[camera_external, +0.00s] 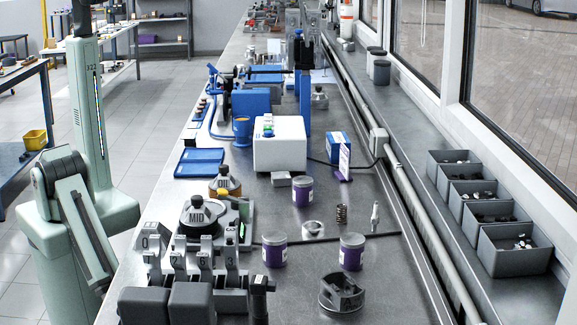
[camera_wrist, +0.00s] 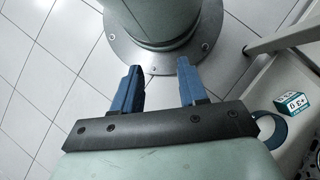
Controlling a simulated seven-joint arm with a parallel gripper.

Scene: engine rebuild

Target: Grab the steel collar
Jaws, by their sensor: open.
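A small, short steel ring, which looks like the steel collar (camera_external: 313,229), lies on the metal bench between the purple jars in the external view. It is not seen in the wrist view. My gripper (camera_wrist: 160,70) is open and empty in the wrist view, its two blue fingers apart over the floor and my round base plate. In the external view my arm is folded left of the bench, far from the collar, and I cannot make out the fingers there.
Purple jars (camera_external: 274,250), (camera_external: 351,251) and (camera_external: 302,191) stand around the collar. A spring (camera_external: 341,214), a spark plug (camera_external: 375,217) and a dark cylindrical metal part (camera_external: 341,293) are nearby. A black weight marked MID (camera_external: 197,217) and upright levers stand on the bench's left side.

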